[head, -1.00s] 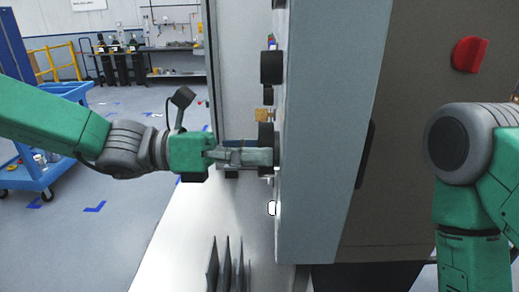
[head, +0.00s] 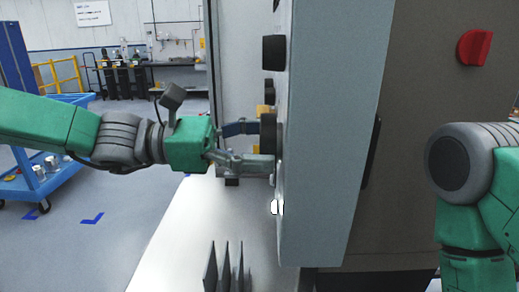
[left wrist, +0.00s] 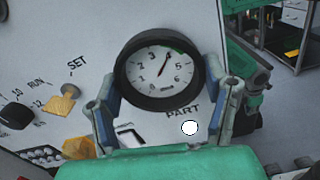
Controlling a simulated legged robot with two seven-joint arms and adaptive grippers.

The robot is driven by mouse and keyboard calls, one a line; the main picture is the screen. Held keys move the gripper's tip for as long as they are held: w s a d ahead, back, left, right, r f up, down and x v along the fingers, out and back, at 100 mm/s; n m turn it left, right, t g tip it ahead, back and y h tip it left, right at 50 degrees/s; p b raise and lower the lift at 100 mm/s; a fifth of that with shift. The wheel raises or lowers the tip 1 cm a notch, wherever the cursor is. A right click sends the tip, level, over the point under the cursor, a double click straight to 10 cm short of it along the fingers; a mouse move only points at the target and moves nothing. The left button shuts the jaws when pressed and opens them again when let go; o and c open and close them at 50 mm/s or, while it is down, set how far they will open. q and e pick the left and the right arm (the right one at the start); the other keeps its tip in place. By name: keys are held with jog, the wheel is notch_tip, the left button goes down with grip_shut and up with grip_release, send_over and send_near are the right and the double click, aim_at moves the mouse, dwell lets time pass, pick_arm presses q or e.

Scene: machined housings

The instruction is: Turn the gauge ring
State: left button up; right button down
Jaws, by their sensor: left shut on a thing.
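The gauge (left wrist: 160,72) faces the left wrist view, with a white numbered dial, a dark needle pointing up and slightly right, and a thick black ring around it. In the head view the ring (head: 268,133) shows side-on, sticking out from the panel. My left gripper (head: 264,145) is shut on the ring, one finger above and one below in the head view. In the left wrist view its fingers (left wrist: 165,92) lie on the left and right of the ring. My right gripper is out of view; only part of that arm shows at the right.
The panel also carries a yellow SET knob (left wrist: 61,102), a black knob (left wrist: 15,116) and a white round button (left wrist: 190,128) by the PART label. A red knob (head: 474,47) sits on the cabinet's side. Dark upright fins (head: 226,267) stand below my left arm.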

pick_arm(q)
jog(key=shift+f, duration=0.1)
dwell(0.4)
jog(key=o, duration=1.2)
jog(key=shift+w, duration=0.1)
jog(key=shift+c, duration=0.2)
jog(key=shift+d, duration=0.1)
jog(key=a, duration=1.2)
jog(key=shift+w, duration=0.15)
jog(key=shift+f, duration=0.1)
